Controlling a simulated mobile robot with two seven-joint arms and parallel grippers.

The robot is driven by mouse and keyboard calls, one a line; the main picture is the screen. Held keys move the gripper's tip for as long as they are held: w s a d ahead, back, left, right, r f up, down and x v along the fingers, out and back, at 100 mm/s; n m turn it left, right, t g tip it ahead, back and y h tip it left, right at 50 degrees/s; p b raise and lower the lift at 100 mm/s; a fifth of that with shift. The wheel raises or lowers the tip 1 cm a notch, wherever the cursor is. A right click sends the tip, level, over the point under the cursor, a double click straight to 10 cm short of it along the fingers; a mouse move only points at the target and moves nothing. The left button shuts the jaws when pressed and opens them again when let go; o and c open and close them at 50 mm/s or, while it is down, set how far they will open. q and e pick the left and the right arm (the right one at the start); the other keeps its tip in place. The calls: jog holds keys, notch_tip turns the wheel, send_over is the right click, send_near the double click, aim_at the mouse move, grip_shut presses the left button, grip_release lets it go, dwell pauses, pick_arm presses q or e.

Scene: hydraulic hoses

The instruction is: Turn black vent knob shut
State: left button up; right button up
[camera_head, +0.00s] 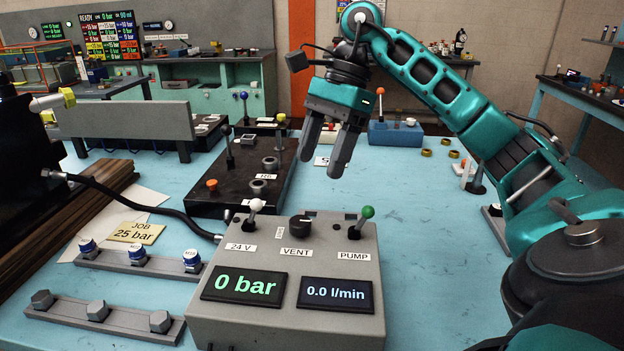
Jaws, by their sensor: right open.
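The black vent knob (299,227) sits on the top panel of the grey control box (215,318), above the VENT label. To its left is a white-tipped lever by the 24 V label, and to its right a green-tipped lever (365,214) by the PUMP label. The displays read 0 bar and 0.0 l/min. My right gripper (326,165) is open and empty, fingers pointing down, above and beyond the knob and apart from it. My left gripper is not in view.
A dark block with levers and ports (237,185) lies behind the box. A black hose runs to the box's left side. The blue table (437,262) right of the box is clear.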

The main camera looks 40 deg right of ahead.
jog(key=shift+v, duration=1.3)
